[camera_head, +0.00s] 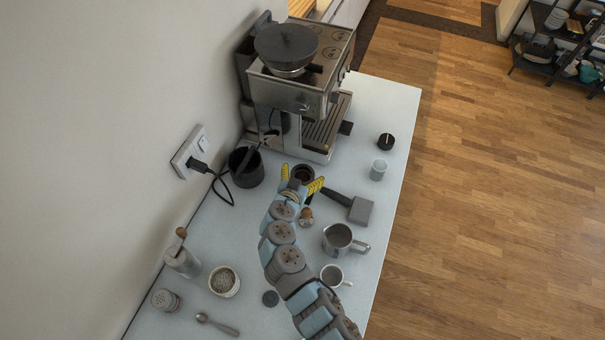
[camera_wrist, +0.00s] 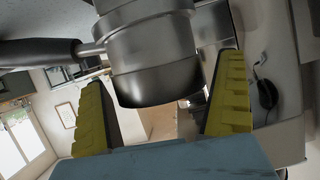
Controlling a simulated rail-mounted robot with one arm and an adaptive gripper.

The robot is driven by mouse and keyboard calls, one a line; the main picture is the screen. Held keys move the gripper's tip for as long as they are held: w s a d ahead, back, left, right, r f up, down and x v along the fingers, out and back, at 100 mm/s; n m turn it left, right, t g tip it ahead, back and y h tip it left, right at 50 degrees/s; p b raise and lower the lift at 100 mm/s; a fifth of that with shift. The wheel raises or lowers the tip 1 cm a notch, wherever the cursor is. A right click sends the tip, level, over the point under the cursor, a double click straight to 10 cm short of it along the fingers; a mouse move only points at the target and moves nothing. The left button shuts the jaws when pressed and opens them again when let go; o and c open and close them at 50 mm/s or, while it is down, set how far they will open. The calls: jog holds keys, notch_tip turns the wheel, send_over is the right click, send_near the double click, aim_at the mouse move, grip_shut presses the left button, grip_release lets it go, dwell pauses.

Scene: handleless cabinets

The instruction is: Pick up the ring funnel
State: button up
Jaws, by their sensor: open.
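The ring funnel (camera_head: 303,172) appears as a dark round rim with a brownish inside, just beyond my gripper in the head view. In the wrist view, what looks like the funnel (camera_wrist: 155,82) is a dark-edged metal ring between the yellow fingers, with gaps beside it. It appears seated on a steel portafilter (camera_wrist: 145,36), whose dark handle (camera_wrist: 50,50) extends left in that view. My gripper (camera_head: 300,181) is open, with its fingers on either side of the funnel. The arm hides part of the portafilter.
A grey block (camera_head: 361,210) stands right of my gripper by the dark handle. The espresso machine (camera_head: 300,85) stands behind, and a black cup (camera_head: 246,166) to the left. A steel jug (camera_head: 338,239) and white cup (camera_head: 332,275) are nearer. The right counter edge is close.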

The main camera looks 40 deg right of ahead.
jog(key=shift+d, duration=0.15)
jog(key=c, duration=1.1)
jog(key=shift+r, duration=0.1)
jog(key=shift+r, duration=0.55)
jog(key=s+a+r+b, duration=0.1)
jog(key=s+a+r, duration=0.1)
jog(key=s+r, duration=0.1)
jog(key=s+a+r+b, duration=0.1)
jog(key=s+a+r, duration=0.1)
jog(key=s+r, duration=0.2)
jog(key=s+a+r+b, duration=0.1)
jog(key=s+a+r, duration=0.1)
jog(key=s+r, duration=0.2)
jog(key=shift+s+a+r+b, duration=0.25)
jog(key=shift+s+a+b, duration=0.15)
jog(key=shift+s, duration=0.2)
